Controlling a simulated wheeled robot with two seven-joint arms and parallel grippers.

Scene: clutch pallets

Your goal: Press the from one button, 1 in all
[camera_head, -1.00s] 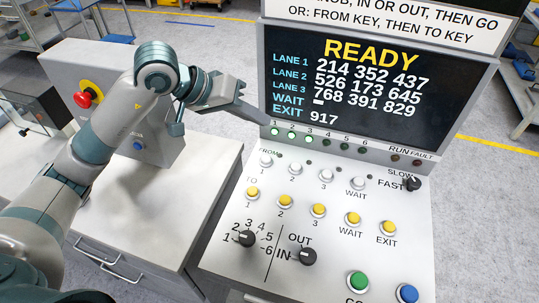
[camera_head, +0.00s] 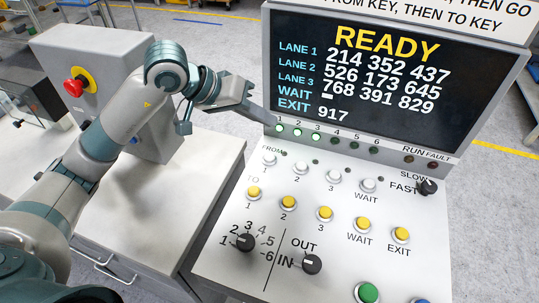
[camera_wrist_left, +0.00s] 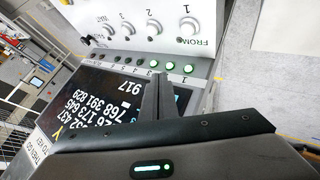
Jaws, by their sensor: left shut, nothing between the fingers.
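The from one button is a small white round button (camera_head: 269,159) at the left end of the white FROM row on the sloping panel (camera_head: 215,245). In the left wrist view it shows as the white button (camera_wrist_left: 188,27) marked 1, beside the word FROM. My left gripper (camera_head: 271,120) is shut and empty. Its tip is at the lower left of the screen, near the first green lamp, above and apart from the button in the head view. The left wrist view shows its closed fingers (camera_wrist_left: 158,88) pointing toward the lamp row. My right gripper is not in view.
The screen (camera_head: 385,105) reads READY. Other white buttons (camera_head: 333,177) run to the right, with yellow buttons (camera_head: 288,202) below. Black knobs (camera_head: 246,242) sit lower down. A red emergency button (camera_head: 74,88) stands on a grey box at left.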

